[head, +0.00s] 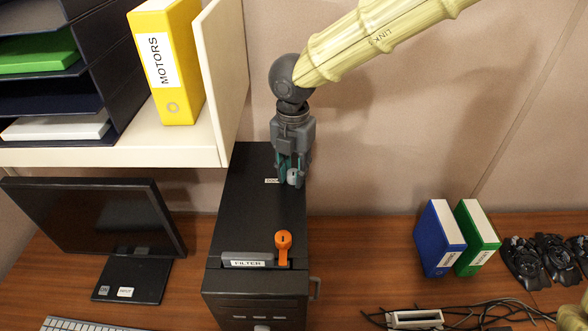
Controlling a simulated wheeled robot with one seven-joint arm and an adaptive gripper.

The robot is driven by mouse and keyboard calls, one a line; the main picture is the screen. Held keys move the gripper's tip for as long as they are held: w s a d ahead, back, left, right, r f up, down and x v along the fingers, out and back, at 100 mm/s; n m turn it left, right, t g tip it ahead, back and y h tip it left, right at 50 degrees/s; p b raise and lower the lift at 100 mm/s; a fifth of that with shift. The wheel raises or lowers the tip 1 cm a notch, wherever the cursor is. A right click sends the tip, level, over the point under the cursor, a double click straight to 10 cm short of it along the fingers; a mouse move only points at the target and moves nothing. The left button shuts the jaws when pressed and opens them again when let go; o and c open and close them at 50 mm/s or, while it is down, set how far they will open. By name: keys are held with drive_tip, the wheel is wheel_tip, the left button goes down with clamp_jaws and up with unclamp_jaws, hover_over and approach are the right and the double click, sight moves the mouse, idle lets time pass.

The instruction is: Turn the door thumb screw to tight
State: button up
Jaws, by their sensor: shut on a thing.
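A tall black machine case (240,190) stands on the wooden desk. On its dark top, near the back right, is a grey door thumb screw (294,178) beside a small white label, too small to read. My gripper (290,181) points down at this spot and is shut on the thumb screw. The fingers partly hide the screw, so its turn position cannot be told.
An orange lever (283,243) stands beside the grey FILTER block (247,259) in front of my gripper. A cream shelf panel (226,75) rises on the left, near the arm. Blue (439,238) and green (476,236) binders stand right; desk between is clear.

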sight(294, 172)
drive_tip(key=o, duration=1.1)
wheel_tip(294, 172, up, 12)
drive_tip(key=shift+f, duration=0.1)
drive_tip(key=shift+d, duration=0.15)
